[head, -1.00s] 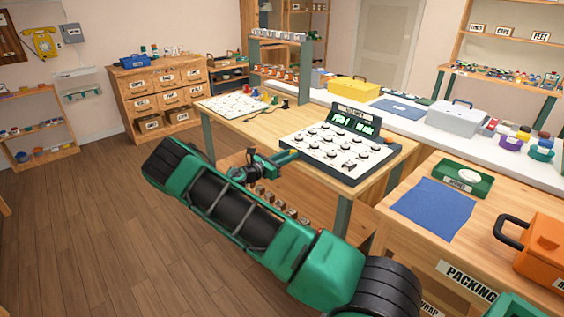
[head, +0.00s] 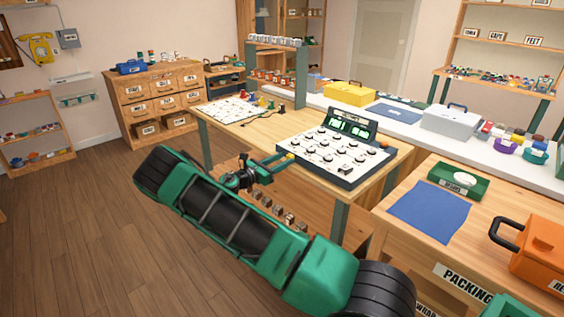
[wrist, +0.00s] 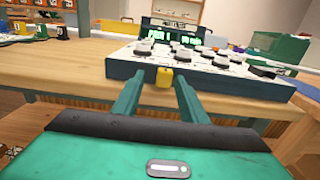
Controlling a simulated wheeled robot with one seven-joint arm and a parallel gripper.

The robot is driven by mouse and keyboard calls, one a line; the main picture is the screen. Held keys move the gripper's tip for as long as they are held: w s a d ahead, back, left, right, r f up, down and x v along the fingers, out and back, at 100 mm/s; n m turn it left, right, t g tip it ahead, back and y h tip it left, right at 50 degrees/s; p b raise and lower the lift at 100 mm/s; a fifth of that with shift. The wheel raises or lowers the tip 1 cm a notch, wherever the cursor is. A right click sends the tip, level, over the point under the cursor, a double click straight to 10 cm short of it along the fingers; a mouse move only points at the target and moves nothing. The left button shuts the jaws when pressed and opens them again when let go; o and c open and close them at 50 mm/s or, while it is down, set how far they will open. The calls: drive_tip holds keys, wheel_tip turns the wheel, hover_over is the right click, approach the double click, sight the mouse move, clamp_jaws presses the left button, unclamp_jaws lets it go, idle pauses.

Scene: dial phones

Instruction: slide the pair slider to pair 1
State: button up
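The test console (head: 318,165) is a dark box with a white sloping top, several round dials and a lit green display (head: 350,127) whose text I cannot read surely. A small yellow knob (wrist: 165,78), which looks like the pair slider, stands at the console's front edge in the wrist view. It also shows in the head view (head: 291,156). My gripper (wrist: 158,78) is open, with its two green fingers pointing at the console. The yellow knob shows between the fingertips, closer to the right one. I cannot tell whether either finger touches it.
The console stands on a wooden bench (head: 245,127). A white board (head: 228,108) with small coloured pieces lies left of it. A packing table with a blue mat (head: 432,210) and an orange case (head: 540,245) is on the right. The floor at left is clear.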

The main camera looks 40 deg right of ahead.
drive_tip(key=a, duration=0.9)
drive_tip(key=shift+s+a, duration=0.4)
drive_tip(key=shift+d, duration=0.1)
drive_tip(key=s+d+r+m+g+y, duration=0.3)
drive_tip(key=s+m+y, duration=0.3)
drive_tip(key=s, duration=0.4)
drive_tip(key=s+d+r+m+g+y, duration=0.2)
drive_tip(key=s+d+r+m+y, duration=0.15)
drive_tip(key=s+m, duration=0.45)
drive_tip(key=s+a+r+m+t+y, duration=0.1)
drive_tip(key=s+a+r+m+y, duration=0.1)
drive_tip(key=s, duration=0.7)
drive_tip(key=s+a+r+m+t+y, duration=0.1)
drive_tip(key=s+a+r+m+y, duration=0.2)
drive_tip(key=s+a+m, duration=0.2)
drive_tip(key=s+a+r+m+t+y, duration=0.1)
drive_tip(key=s+a+r+m+y, duration=0.2)
drive_tip(key=s+a, duration=0.5)
drive_tip(key=s+m, duration=0.1)
drive_tip(key=s, duration=0.5)
drive_tip(key=shift+r+m+y, duration=0.2)
drive_tip(key=shift+m+y, duration=0.1)
drive_tip(key=shift+y, duration=0.05)
